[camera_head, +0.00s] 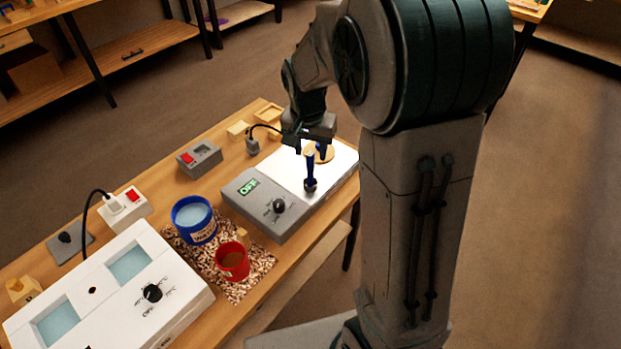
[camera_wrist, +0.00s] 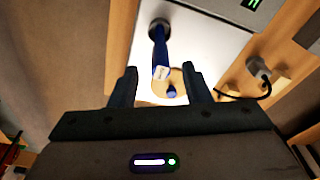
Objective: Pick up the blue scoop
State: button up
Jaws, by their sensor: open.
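The blue scoop (camera_head: 310,166) stands about upright on the white plate (camera_head: 288,163) of a grey device, its dark round end down and its blue handle up. In the wrist view the scoop's handle (camera_wrist: 160,52) points toward me, with a pale mark on its tip. My gripper (camera_head: 311,146) is above the plate, at the top of the handle. In the wrist view my gripper (camera_wrist: 159,75) is open, with the handle tip showing between the fingertips. I cannot tell if either finger touches it.
A round tan piece with a blue knob (camera_wrist: 171,92) lies close beside the scoop on the plate. A blue tub (camera_head: 194,222) and a red cup (camera_head: 232,262) stand on a speckled mat. A black-cabled plug (camera_head: 252,146) is near the plate's far edge.

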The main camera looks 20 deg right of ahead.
aim_at(310, 172)
jog(key=f, duration=0.4)
jog(key=shift+w+d+f, duration=0.15)
jog(key=shift+w, duration=0.15)
grip_shut()
